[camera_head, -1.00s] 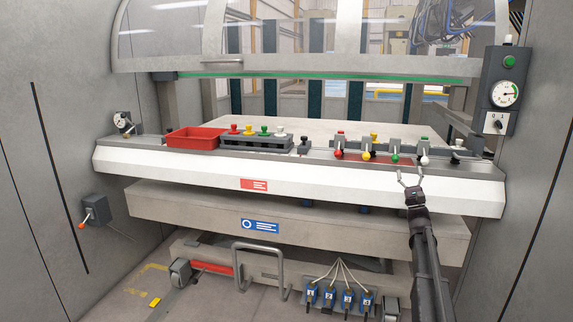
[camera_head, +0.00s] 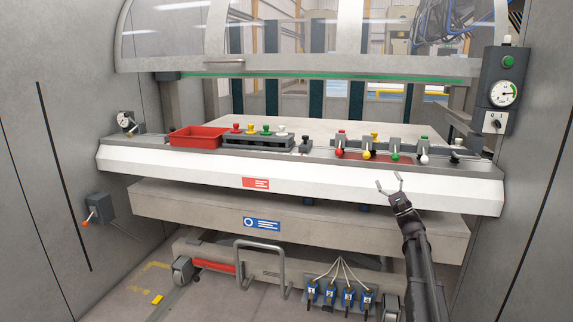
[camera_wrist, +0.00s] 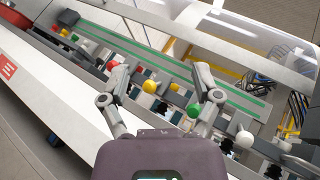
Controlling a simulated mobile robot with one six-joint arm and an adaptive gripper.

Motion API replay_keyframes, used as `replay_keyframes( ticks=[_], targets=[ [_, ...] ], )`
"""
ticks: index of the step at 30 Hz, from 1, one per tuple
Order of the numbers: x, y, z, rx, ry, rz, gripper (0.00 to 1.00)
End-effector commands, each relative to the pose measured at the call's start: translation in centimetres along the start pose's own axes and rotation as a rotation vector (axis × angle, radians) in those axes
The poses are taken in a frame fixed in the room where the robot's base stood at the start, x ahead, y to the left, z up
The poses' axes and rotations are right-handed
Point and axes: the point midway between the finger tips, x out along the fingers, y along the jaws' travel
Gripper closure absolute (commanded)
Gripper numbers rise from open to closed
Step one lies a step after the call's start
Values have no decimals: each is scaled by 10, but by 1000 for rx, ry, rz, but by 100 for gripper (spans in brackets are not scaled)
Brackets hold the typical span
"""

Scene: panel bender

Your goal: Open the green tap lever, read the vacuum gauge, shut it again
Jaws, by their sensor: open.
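A green-knobbed lever (camera_head: 395,157) hangs at the front of the tap row at the right of the white machine beam, between a yellow knob (camera_head: 366,155) and a white knob (camera_head: 424,159). In the wrist view the green knob (camera_wrist: 193,110) shows beside my right finger. My gripper (camera_head: 389,180) is open and empty, in front of the beam and below the tap row, touching no lever. In the wrist view my gripper (camera_wrist: 161,78) has its fingers spread, with the yellow knob (camera_wrist: 148,87) between them. A round gauge (camera_head: 503,93) is on the right panel; its reading is too small to tell.
A second dial (camera_head: 125,120) sits at the beam's left end. A red tray (camera_head: 195,138) and a grey rack (camera_head: 257,144) with coloured knobs stand on the beam. A clear guard (camera_head: 310,30) hangs above. A grey handle (camera_head: 262,246) sticks out below. The space before the beam is free.

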Motion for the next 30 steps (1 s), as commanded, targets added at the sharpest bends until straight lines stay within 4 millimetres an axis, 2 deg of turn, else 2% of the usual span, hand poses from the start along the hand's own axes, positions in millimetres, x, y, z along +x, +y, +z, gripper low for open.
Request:
replay_keyframes(
  ticks=[8,14,21,30],
  targets=[
    [-10,88,47,-108,-37,305,19],
    [-31,152,78,-193,-74,554,19],
    [-71,219,113,-286,-126,854,19],
    [-138,281,149,-395,-197,1230,19]
  ],
)
